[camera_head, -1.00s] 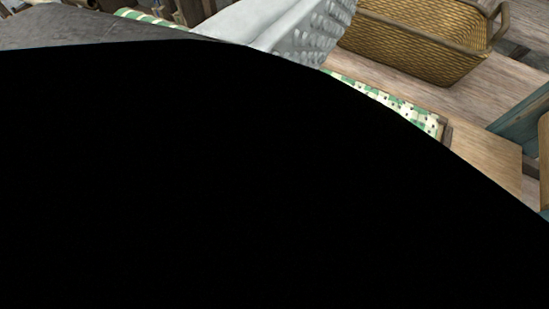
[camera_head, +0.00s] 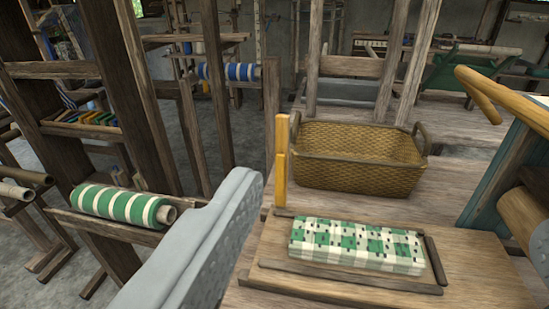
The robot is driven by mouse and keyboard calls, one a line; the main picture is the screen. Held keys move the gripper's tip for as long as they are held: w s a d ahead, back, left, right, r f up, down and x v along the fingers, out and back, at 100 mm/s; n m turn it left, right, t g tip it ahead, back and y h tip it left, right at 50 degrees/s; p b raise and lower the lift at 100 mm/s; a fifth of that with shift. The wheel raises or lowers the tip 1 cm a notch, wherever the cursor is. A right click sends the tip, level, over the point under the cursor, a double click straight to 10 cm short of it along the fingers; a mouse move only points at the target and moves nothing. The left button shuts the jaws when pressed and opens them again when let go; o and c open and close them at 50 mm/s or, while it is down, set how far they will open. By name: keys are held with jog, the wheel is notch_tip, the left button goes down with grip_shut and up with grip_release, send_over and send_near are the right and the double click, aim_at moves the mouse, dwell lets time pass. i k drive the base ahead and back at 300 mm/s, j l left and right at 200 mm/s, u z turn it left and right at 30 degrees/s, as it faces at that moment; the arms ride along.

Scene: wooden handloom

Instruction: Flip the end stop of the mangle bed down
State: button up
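The mangle bed (camera_head: 262,279) is a flat wooden board with low dark rails, at the lower right of the middle. A folded green and white checked cloth (camera_head: 356,243) lies on it between the rails. A narrow yellow wooden piece (camera_head: 282,165), which looks like the end stop, stands upright at the bed's back left corner. My gripper (camera_head: 240,190) shows as a grey part reaching in from the bottom, left of the bed. Its tip is in front and left of the upright piece and appears apart from it. I cannot make out two separate fingers.
A wicker basket (camera_head: 355,160) stands on the planks behind the bed. A roll of green and white striped cloth (camera_head: 120,206) lies on a wooden rail at left. A blue-green frame with a yellow handle (camera_head: 500,95) stands at right. Wooden loom posts (camera_head: 130,95) rise at left.

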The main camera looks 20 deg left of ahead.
aim_at(283, 121)
jog(key=i+j+z, duration=0.2)
jog(key=j, duration=0.45)
jog(key=j+z, duration=0.2)
jog(key=j, duration=0.45)
